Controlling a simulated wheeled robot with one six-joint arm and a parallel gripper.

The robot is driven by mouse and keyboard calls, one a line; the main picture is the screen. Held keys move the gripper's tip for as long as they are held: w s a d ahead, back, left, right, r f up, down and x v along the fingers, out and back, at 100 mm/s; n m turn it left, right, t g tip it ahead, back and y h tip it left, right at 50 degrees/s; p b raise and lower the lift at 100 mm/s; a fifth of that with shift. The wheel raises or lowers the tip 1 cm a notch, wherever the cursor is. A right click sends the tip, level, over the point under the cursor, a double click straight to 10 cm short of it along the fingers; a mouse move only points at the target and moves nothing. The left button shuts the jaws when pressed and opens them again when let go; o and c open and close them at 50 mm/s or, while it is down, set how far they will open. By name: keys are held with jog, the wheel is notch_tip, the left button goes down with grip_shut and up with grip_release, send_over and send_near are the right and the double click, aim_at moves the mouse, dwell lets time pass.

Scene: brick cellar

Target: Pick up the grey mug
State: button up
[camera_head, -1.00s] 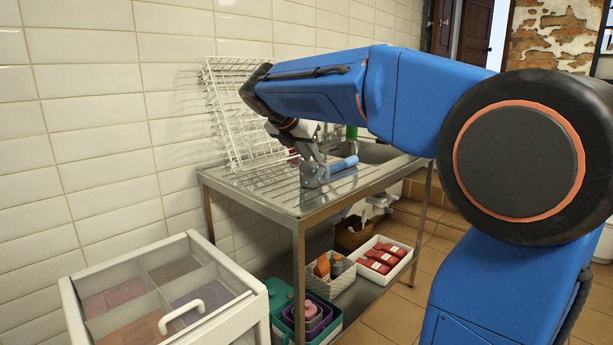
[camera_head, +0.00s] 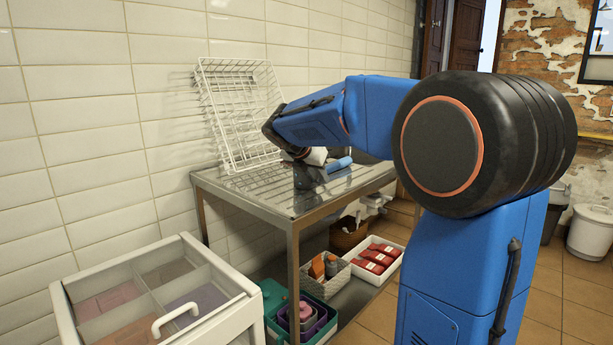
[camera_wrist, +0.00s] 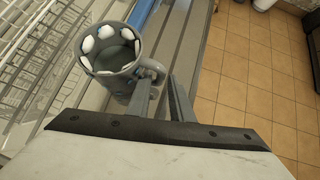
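The grey mug (camera_wrist: 112,72) stands on the steel draining table, its mouth facing my wrist camera and white marks showing around its inner wall. Its handle (camera_wrist: 156,68) points right, towards my gripper (camera_wrist: 160,84). My two fingers are apart with a gap between them, and their tips are at the handle. I cannot tell whether they touch it. In the head view the mug (camera_head: 303,178) is small and grey near the table's front, and my arm hides most of my gripper.
A white wire rack (camera_head: 238,115) leans on the tiled wall behind the steel table (camera_head: 250,196). A blue object (camera_head: 339,164) lies near the mug. Boxes, including a white tray of red packs (camera_head: 378,258), sit on the lower shelf. A white divided case (camera_head: 70,310) stands front left.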

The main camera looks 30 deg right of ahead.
jog(key=x, duration=0.2)
jog(key=shift+w+d+f, duration=0.15)
jog(key=shift+d+f, duration=0.05)
jog(key=shift+f, duration=0.05)
grip_shut()
jog(key=shift+r, duration=0.25)
